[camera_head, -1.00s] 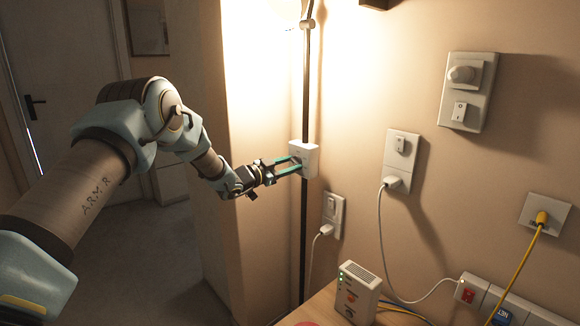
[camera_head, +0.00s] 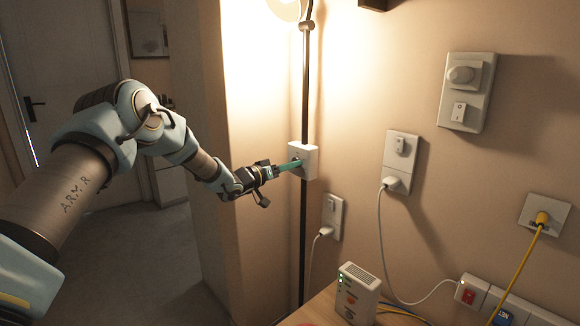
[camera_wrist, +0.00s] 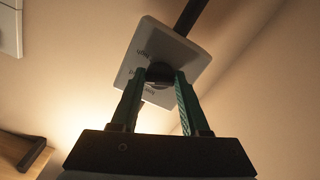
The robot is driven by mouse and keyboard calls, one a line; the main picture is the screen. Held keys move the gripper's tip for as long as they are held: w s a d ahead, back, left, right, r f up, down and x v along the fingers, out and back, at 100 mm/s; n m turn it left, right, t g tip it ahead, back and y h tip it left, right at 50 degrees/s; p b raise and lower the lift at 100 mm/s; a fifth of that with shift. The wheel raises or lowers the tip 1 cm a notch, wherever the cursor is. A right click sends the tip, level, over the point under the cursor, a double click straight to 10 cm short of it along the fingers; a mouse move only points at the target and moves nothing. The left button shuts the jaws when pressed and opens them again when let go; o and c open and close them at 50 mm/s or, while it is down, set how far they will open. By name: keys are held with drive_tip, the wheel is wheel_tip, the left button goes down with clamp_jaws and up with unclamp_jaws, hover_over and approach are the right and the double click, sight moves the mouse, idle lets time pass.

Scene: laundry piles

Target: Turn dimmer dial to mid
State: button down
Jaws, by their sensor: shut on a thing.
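The dimmer is a white box (camera_head: 309,161) on a black lamp pole (camera_head: 305,90), in the middle of the head view. In the wrist view its white plate (camera_wrist: 188,50) fills the upper middle, tilted, with small dark lettering. The dark round dial (camera_wrist: 159,72) sits on the plate between my green fingertips. My gripper (camera_head: 297,164) reaches the box from the left and is shut on the dial. It also shows in the wrist view (camera_wrist: 161,78). The fingers cover the dial's sides, and I cannot read its setting.
A lamp head (camera_head: 286,8) glows above on the pole. A wall plate with a round knob and switch (camera_head: 467,92) is at right. Sockets with plugged cables (camera_head: 401,162), (camera_head: 332,217) are on the wall. A white router (camera_head: 357,292) stands on the desk below.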

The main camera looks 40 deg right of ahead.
drive_tip(key=shift+n, duration=0.7)
drive_tip(key=shift+c, duration=2)
unclamp_jaws()
drive_tip(key=shift+a, duration=0.1)
drive_tip(key=a+b, duration=0.2)
drive_tip(key=a, duration=0.8)
drive_tip(key=shift+w+a, duration=0.3)
